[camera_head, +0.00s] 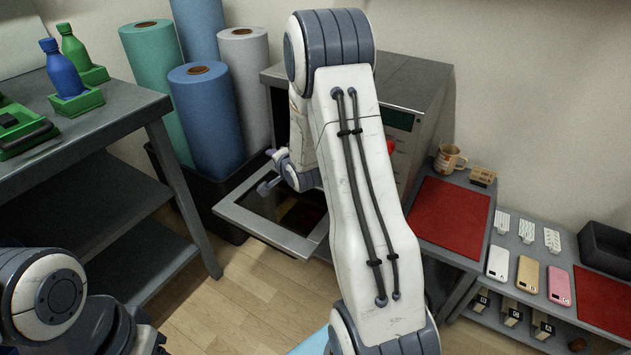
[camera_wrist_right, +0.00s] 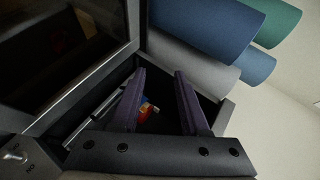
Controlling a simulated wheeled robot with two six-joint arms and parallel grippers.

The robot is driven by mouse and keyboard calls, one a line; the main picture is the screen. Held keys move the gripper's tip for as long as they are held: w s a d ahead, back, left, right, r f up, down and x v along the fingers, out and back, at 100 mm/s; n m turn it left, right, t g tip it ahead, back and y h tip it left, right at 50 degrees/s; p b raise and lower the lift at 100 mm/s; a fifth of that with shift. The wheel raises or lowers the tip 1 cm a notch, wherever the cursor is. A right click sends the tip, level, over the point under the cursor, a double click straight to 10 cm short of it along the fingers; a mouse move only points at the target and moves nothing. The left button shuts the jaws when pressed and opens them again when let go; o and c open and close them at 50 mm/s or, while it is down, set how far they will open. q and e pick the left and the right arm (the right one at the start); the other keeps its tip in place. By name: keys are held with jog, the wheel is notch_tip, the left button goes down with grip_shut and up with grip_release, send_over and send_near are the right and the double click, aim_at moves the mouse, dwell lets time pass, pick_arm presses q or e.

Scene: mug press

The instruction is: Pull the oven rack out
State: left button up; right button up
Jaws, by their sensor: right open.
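The grey oven (camera_head: 420,95) stands against the back wall, mostly hidden behind my right arm. Its glass door (camera_head: 280,232) is folded down open; its dark glass also shows in the right wrist view (camera_wrist_right: 55,45). My right gripper (camera_head: 268,178) is above the open door, at the left side of the oven mouth. In the right wrist view its two purple fingers (camera_wrist_right: 158,85) are apart with nothing held. A thin metal bar (camera_wrist_right: 100,108) lies beside the left finger; I cannot tell whether it is part of the rack. My left gripper is out of view.
A small red, blue and yellow item (camera_wrist_right: 147,110) shows between the fingers, farther off. Tall rolls (camera_head: 207,110) stand in a dark bin left of the oven. A shelf table (camera_head: 110,125) is at left. A low table with a red mat (camera_head: 450,215) and a mug (camera_head: 449,158) is at right.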

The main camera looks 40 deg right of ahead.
jog(key=s+d+f+m+t+h+b, duration=0.1)
jog(key=d+f+m+b, duration=0.1)
jog(key=d, duration=0.3)
jog(key=s+d+f+m+t+h+b, duration=0.1)
jog(key=d+f+m+b, duration=0.1)
jog(key=d+f, duration=0.3)
jog(key=s+d+f+m+h+b, duration=0.1)
jog(key=d+f+m+h+b, duration=0.1)
jog(key=d, duration=0.3)
jog(key=shift+s+f+m+t, duration=0.35)
jog(key=shift+f+m+t, duration=0.05)
jog(key=shift+f+m, duration=0.4)
jog(key=shift+w+d, duration=0.2)
jog(key=shift+d, duration=0.05)
jog(key=b+x, duration=0.2)
jog(key=x, duration=0.6)
jog(key=shift+w+b, duration=0.2)
jog(key=shift+b, duration=0.1)
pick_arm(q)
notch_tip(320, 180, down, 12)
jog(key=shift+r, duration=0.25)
pick_arm(e)
jog(key=shift+w+d, duration=0.25)
jog(key=shift+w, duration=0.4)
grip_shut()
